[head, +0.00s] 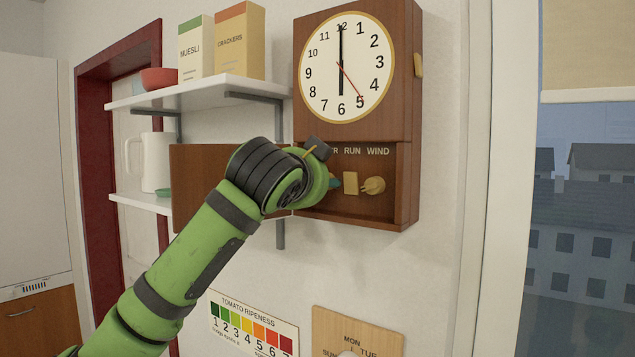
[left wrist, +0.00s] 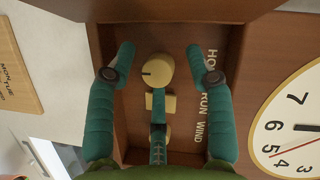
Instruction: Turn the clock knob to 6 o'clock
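The wall clock (head: 345,75) has a white face with its black hands at 12 and 6 and a red hand near 5. Below it is an open wooden compartment (head: 345,213) labelled HOUR, RUN and WIND. In the left wrist view a round cream knob (left wrist: 158,71) with a dark mark sits beside the HOUR label. My left gripper (left wrist: 160,52) is open, its teal fingers spread on either side of this knob with gaps. In the head view my arm hides the knob, and little of the gripper (head: 335,183) shows. My right gripper is not in view.
A cream switch (head: 351,184) and the WIND knob (head: 374,186) are beside the hour knob. The compartment door (head: 190,165) hangs open to the left. Shelves (head: 195,93) with boxes and a red bowl stand left. A ripeness chart (head: 250,325) and wooden board (head: 385,345) are below.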

